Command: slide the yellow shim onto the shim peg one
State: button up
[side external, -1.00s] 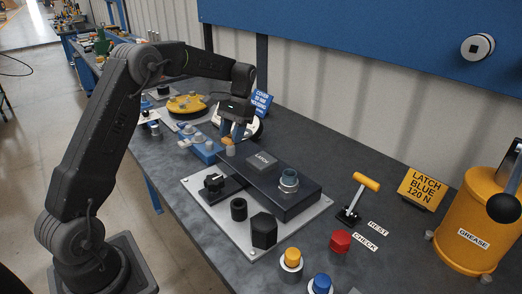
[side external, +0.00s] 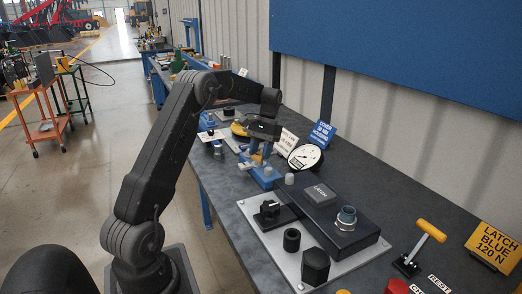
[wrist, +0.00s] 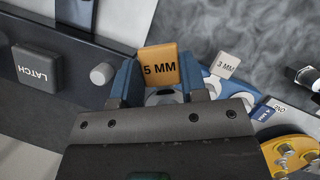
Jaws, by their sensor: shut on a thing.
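The yellow shim (wrist: 158,66), an orange-yellow tab marked "5 MM", is between the blue fingers of my gripper (wrist: 157,80) in the wrist view, and they are shut on it. In the side view my gripper (side external: 257,158) hangs over the blue block (side external: 266,179), clear of the dark latch box (side external: 345,229). The shim's lower part is hidden by my gripper.
A white "3 MM" tab (wrist: 227,65) stands beside the held shim on the blue block. A dial gauge (side external: 305,157) and a blue sign (side external: 321,135) stand behind. A black knob (side external: 269,208) and black posts (side external: 315,266) sit on the light plate.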

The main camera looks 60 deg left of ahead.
jog(key=shift+f, duration=2.7)
jog(key=shift+f, duration=2)
jog(key=o, duration=0.9)
jog(key=shift+c, duration=0.2)
jog(key=v, duration=1.4)
